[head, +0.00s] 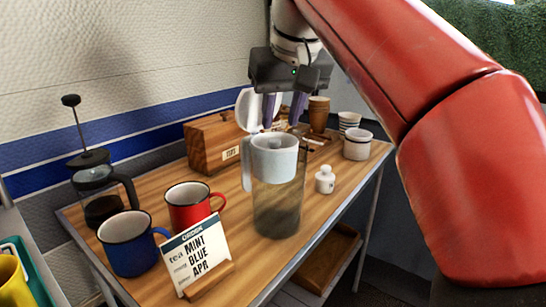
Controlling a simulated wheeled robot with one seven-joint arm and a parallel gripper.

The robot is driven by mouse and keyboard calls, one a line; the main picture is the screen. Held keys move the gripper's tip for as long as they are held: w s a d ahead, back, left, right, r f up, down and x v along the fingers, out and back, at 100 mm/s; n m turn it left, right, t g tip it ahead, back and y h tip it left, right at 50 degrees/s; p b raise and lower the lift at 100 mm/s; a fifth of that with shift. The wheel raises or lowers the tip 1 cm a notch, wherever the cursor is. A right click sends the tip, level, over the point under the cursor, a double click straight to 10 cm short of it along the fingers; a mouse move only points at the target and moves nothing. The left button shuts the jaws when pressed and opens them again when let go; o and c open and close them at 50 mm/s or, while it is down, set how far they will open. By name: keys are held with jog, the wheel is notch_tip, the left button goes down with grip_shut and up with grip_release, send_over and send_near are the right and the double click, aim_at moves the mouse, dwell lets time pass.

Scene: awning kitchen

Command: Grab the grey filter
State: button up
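A clear pitcher (278,205) stands on the wooden table top with a pale grey, cup-shaped insert (275,158) and handle at its top. This insert looks like the grey filter. A white rounded flap (248,110) stands up at its back left, apparently a raised lid. My gripper (283,112) points down just above the insert's rim. Its two purplish fingers are apart, with nothing visibly held between them. I cannot tell whether the fingertips reach inside the rim.
A wooden box (207,145) stands behind. A red mug (193,205), blue mug (128,243), French press (95,180) and tea sign (197,258) are left. A small white jar (325,180) and white mug (357,144) are right. Bare table lies in front of the pitcher.

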aim_at(274, 140)
jog(key=x, duration=0.5)
jog(key=shift+w+a+f, duration=0.1)
jog(key=shift+a, duration=0.05)
grip_shut()
